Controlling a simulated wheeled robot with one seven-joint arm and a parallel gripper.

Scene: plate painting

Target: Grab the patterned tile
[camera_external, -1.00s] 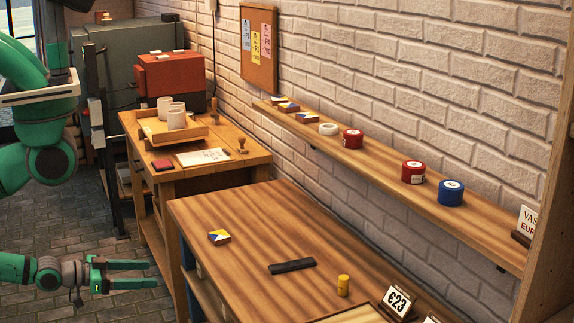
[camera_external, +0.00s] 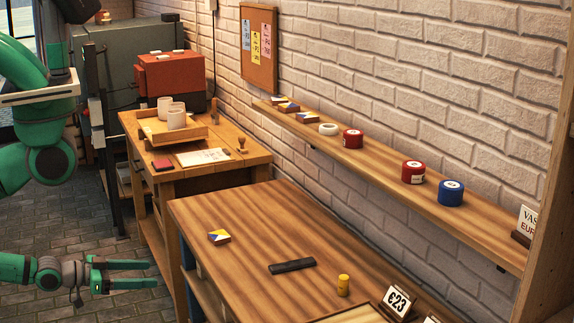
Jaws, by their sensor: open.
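A patterned tile (camera_external: 219,237), blue, yellow and white, lies flat near the left end of the wooden workbench (camera_external: 240,208). More tiles with a similar pattern (camera_external: 289,107) lie on the wall shelf at its far left end. My gripper (camera_external: 150,274) is open and empty at the lower left, off the left side of the workbench and apart from the tile. Its two fingers point right.
A black bar (camera_external: 292,266) and a yellow cylinder (camera_external: 343,285) are on the workbench, with a price sign (camera_external: 397,302) at its front. The shelf (camera_external: 385,165) holds red (camera_external: 413,172) and blue tins (camera_external: 451,193). A side table (camera_external: 235,167) with a tray (camera_external: 147,128) stands behind.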

